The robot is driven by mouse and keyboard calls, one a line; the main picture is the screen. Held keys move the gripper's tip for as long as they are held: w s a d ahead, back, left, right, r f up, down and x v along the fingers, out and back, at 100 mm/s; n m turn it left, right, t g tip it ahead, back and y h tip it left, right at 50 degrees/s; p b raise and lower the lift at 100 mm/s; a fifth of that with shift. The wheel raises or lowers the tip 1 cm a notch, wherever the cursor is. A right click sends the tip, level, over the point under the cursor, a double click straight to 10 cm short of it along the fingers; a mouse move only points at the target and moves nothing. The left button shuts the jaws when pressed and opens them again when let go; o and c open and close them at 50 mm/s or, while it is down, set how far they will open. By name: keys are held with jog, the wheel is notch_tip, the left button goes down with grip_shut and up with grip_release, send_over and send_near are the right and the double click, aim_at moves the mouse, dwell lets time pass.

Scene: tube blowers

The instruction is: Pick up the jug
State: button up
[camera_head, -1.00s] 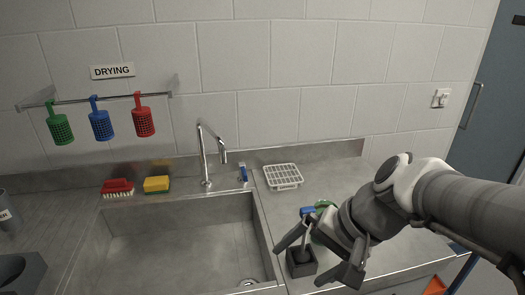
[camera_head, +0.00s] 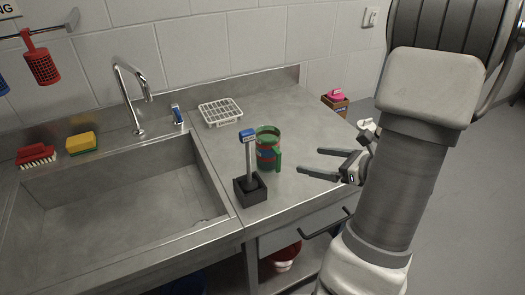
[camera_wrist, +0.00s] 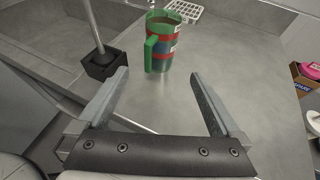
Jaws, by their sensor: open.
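The jug (camera_head: 267,149) is green with red and blue bands and a green handle. It stands upright on the steel counter to the right of the sink, just behind and right of a black holder. In the wrist view the jug (camera_wrist: 163,42) is ahead of my open fingers, with its handle towards the left. My gripper (camera_head: 318,166) is open and empty, to the right of the jug and apart from it. In the wrist view its fingers (camera_wrist: 158,88) are spread wide with bare counter between them.
A black square holder (camera_head: 250,190) with an upright blue-topped tool stands left of the jug. A white rack (camera_head: 220,112) lies behind it. The sink (camera_head: 120,205) is at left. A small box (camera_head: 335,104) with a pink item is beyond the counter's right edge.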

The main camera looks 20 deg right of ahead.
aim_at(270, 152)
jog(key=x, duration=1.1)
jog(key=shift+w+a+f+b, duration=0.15)
jog(key=shift+w+a+b, duration=0.05)
jog(key=shift+b, duration=0.2)
jog(key=shift+d+x, duration=0.2)
jog(key=shift+x, duration=2.45)
jog(key=shift+f, duration=0.15)
jog(key=c, duration=1.3)
jog(key=shift+c, duration=0.6)
